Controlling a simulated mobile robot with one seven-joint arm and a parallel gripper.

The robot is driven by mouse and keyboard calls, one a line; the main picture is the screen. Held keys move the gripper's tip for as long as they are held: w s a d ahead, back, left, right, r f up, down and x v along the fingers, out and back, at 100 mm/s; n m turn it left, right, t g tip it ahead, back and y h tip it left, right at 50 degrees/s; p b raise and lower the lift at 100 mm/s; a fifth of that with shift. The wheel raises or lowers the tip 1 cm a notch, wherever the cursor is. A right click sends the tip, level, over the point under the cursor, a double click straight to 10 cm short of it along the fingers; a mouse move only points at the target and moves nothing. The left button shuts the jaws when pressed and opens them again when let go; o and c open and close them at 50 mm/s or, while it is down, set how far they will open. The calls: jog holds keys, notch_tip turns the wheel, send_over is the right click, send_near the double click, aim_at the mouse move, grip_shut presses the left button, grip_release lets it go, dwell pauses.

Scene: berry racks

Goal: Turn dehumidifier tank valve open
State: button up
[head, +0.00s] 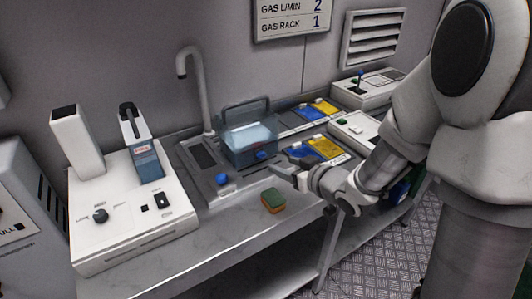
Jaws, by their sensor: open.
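The dehumidifier tank (236,141) is a see-through grey-blue box with a raised handle, holding pale liquid. It stands at the back of the counter beside a sink-like unit. A small blue knob (262,155), which looks like its valve, sits low on its front right. I cannot tell its turn angle. My gripper (279,163) is open, just right of and slightly below that knob, with its fingers pointing left. It appears empty, and I cannot tell whether a finger touches the knob.
Another blue knob (222,179) is on the sink unit's front. A green and orange sponge (273,201) lies on the counter (230,232). A white machine (125,215) stands left. Blue and yellow trays (326,147) lie right, partly behind my arm. The tap (205,90) rises behind.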

aim_at(262, 156)
jog(key=b+x, duration=0.1)
jog(key=x, duration=0.9)
jog(key=shift+w+a+b, duration=0.15)
jog(key=shift+a+b, duration=0.05)
jog(key=shift+b, duration=0.2)
grip_shut()
